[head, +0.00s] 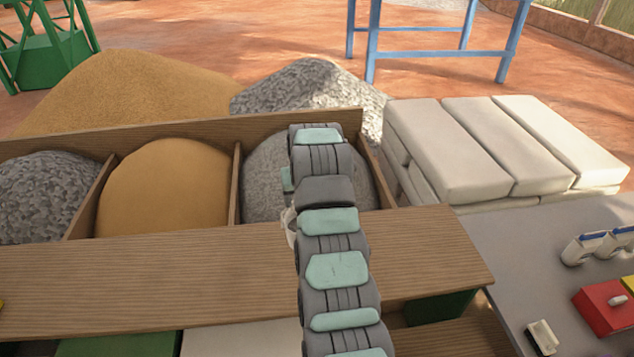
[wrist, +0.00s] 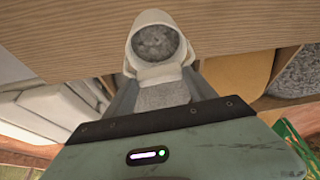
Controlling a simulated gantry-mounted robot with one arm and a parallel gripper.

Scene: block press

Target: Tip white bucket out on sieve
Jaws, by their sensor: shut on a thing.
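The white bucket (wrist: 152,18) is in the wrist view, its mouth towards the camera, with grey grainy material inside. My gripper (wrist: 155,74) is shut on the near side of the bucket. In the head view only a pale sliver of the bucket (head: 289,228) shows beside my arm, near the front board of the bins; the arm hides the rest and my gripper's fingers. I cannot make out the sieve in either view.
A wooden bin row holds grey gravel (head: 38,190), orange sand (head: 165,188) and lighter grey material (head: 262,185). A wide wooden board (head: 150,275) runs in front. White sacks (head: 470,145) are stacked at right. A grey table (head: 500,240) holds small white items and a red box (head: 603,310).

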